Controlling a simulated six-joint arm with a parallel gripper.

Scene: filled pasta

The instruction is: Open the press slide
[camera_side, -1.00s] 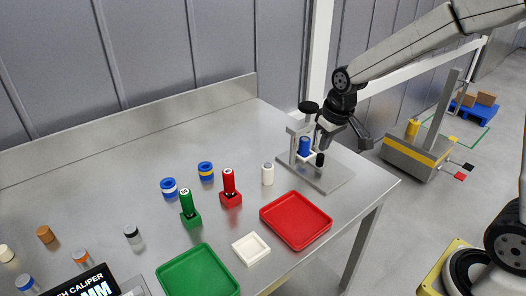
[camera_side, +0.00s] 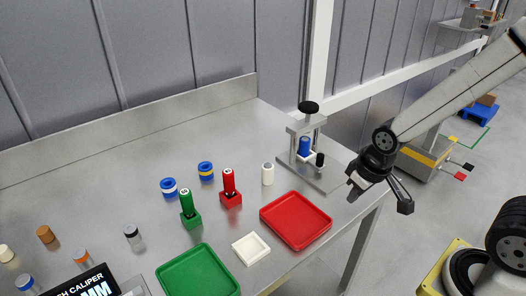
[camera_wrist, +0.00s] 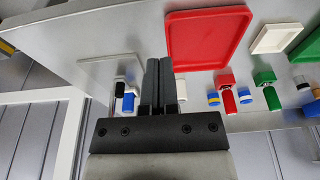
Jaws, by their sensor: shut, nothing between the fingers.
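The press (camera_side: 305,135) stands at the back right of the steel table. It has a grey frame on a flat base plate, a black round knob on top and a small upright black handle (camera_side: 320,160) at the front. A blue cylinder (camera_side: 304,146) sits inside the frame. In the wrist view the press's pale base plate (camera_wrist: 106,68), black handle (camera_wrist: 120,88) and blue cylinder (camera_wrist: 128,103) lie left of the fingers. My gripper (camera_side: 352,194) is shut and empty, in front and right of the press, apart from it. Its fingers are together in the wrist view (camera_wrist: 162,62).
A red tray (camera_side: 296,220), a small white tray (camera_side: 250,248) and a green tray (camera_side: 198,272) lie along the front. Red and green stamp-like gauges, blue rings and a white cylinder (camera_side: 267,174) stand left of the press. The table's right edge is near my gripper.

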